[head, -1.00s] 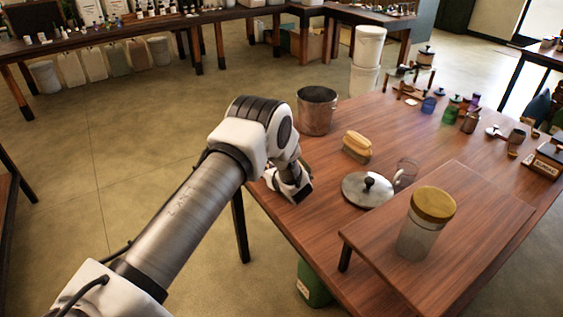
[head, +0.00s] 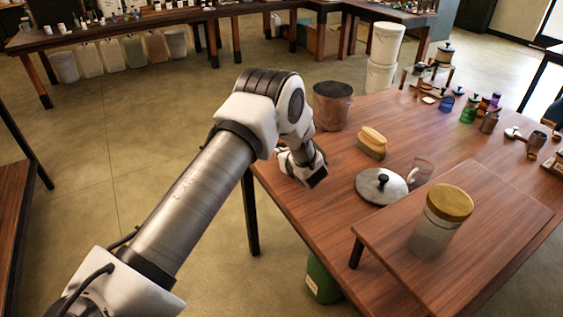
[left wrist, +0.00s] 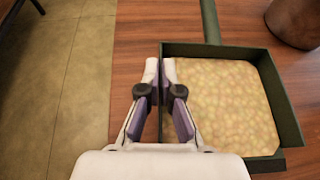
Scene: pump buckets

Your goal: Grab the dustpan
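The dustpan (left wrist: 272,160) shows in the left wrist view as a dark green square pan on the wooden table, its handle pointing away. It is filled with a yellowish, speckled granular material. My left gripper (left wrist: 160,72) is at the pan's left side wall, with one finger outside and one inside. The fingertips are close together and appear shut on that wall. In the head view my left gripper (head: 308,170) is over the table's left edge, and the arm hides the dustpan. My right gripper is not in view.
A metal bucket (head: 333,108) stands behind my left gripper. To its right are a brush (head: 372,142), a round lid (head: 381,188) and a gold-capped jar (head: 436,228) on a raised board (head: 490,235). A green container (head: 322,282) stands below the table (head: 345,240).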

